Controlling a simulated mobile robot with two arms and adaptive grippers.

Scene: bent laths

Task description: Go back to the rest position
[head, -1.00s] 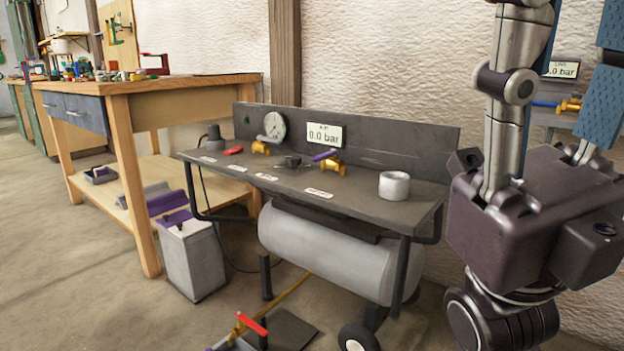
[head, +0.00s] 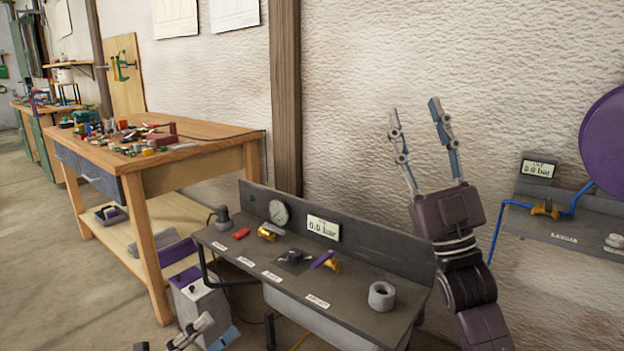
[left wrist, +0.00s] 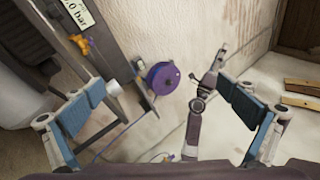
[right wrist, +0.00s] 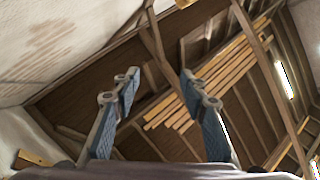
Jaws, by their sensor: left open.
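My right gripper (head: 415,107) points up in front of the rough white wall in the head view. Its two blue-padded fingers are spread apart with nothing between them. The right wrist view shows the same open fingers (right wrist: 160,85) against the wooden roof. My left gripper (head: 172,336) only partly shows at the bottom left edge of the head view, in front of the grey bin. In the left wrist view its fingers (left wrist: 150,85) are wide apart and empty.
A dark compressor bench (head: 345,308) with gauges and a grey ring (head: 382,296) stands close in front. A wooden workbench (head: 215,130) with clutter is behind left. A grey bin (head: 190,300) stands between them. A purple reel (head: 606,140) is at the right wall.

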